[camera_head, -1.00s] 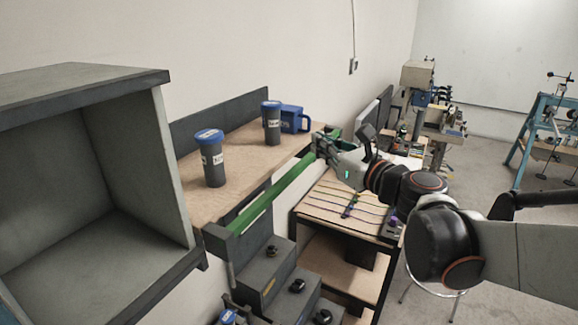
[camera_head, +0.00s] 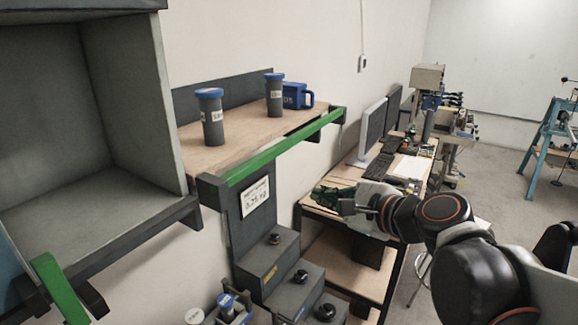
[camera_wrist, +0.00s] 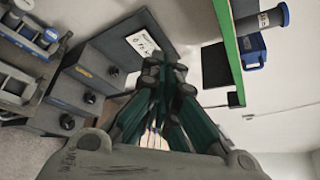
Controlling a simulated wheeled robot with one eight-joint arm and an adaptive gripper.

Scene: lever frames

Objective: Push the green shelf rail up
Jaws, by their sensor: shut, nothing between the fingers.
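The green shelf rail (camera_head: 288,145) is a long straight bar along the front of the wooden shelf (camera_head: 240,138). It runs between the dark end brackets and lies at about the height of the board's front edge. In the wrist view the rail (camera_wrist: 229,45) crosses the upper right. My gripper (camera_head: 322,194) is below the rail's far end, apart from it. In the wrist view my gripper's fingers (camera_wrist: 165,68) converge at the tips, shut and empty, to the left of the rail.
Stepped grey boxes with knobs (camera_head: 268,258) stand beneath the shelf. A desk is behind my gripper.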

